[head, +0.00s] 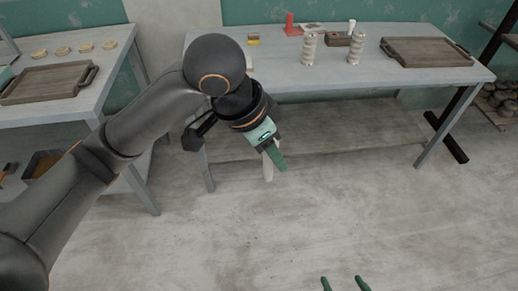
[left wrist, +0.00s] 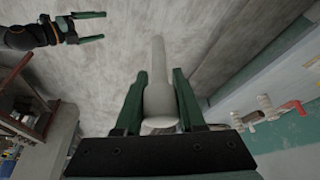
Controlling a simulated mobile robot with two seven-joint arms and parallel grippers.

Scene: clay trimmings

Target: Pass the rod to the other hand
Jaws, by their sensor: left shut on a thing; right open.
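A pale rod (left wrist: 160,97) is held between the green fingers of my left gripper (left wrist: 160,88). In the left wrist view its thicker end is near the palm and its thinner part points away past the fingertips. In the head view my left gripper (head: 273,157) hangs in front of the table, pointing down, with the pale rod (head: 267,167) partly hidden beside the fingers. My right gripper (head: 344,284) shows only as two parted green fingertips at the bottom edge. It also shows in the left wrist view (left wrist: 98,26), open and empty, apart from the rod.
A grey table (head: 270,75) behind holds a wooden tray (head: 428,62), two twisted pale pieces (head: 308,50) and a red object (head: 292,26). A left table (head: 105,75) holds another tray (head: 48,95) and several small round pieces. The floor in front is clear.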

